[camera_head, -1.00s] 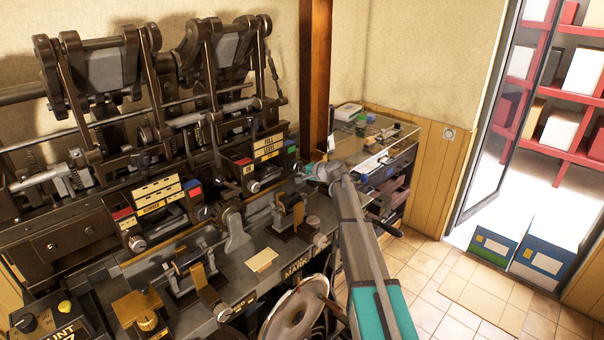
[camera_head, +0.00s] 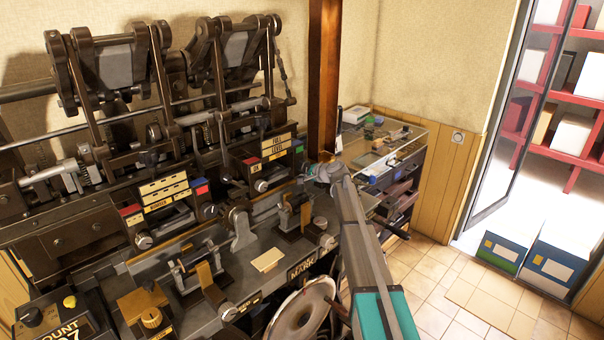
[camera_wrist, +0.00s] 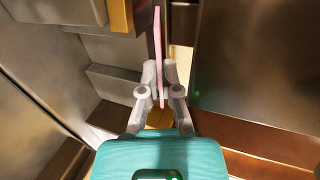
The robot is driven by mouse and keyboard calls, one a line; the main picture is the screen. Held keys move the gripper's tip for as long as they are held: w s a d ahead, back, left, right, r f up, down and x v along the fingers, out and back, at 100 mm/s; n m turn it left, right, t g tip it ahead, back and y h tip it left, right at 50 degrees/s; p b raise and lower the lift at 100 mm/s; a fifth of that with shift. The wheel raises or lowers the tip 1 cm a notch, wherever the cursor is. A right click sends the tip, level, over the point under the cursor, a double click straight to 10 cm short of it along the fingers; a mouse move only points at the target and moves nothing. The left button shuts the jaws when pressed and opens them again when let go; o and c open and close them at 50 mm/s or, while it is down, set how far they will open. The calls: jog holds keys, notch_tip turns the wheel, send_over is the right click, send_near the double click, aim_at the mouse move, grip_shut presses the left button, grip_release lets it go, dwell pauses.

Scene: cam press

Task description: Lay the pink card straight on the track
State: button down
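The pink card (camera_wrist: 157,40) stands upright in the wrist view, seen almost edge-on as a thin strip. My gripper (camera_wrist: 160,74) is shut on it, with a finger on each side. In the head view my gripper (camera_head: 326,172) is beside the wooden post, over the right end of the machine bed. A small pale piece shows just above it there; I cannot tell whether it is the card. I cannot make out the track for certain; the grey machine bed (camera_head: 235,273) runs along the front of the press.
A cream plate (camera_head: 269,259) lies on the bed between clamp-like fixtures. The wooden post (camera_head: 324,80) stands close behind my gripper. A glass-topped cabinet (camera_head: 400,150) is to the right. Tiled floor is open beyond my arm. Boxes (camera_head: 500,243) stand by the doorway.

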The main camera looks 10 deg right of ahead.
jog(key=c, duration=0.7)
grip_release()
jog(key=o, duration=0.5)
jog(key=shift+c, duration=0.2)
jog(key=shift+w+f, duration=0.1)
jog(key=shift+f, duration=0.15)
dwell(0.4)
jog(key=shift+s+d, duration=0.45)
jog(key=shift+s, duration=0.2)
jog(key=shift+s+d, duration=0.45)
jog(key=shift+s, duration=0.2)
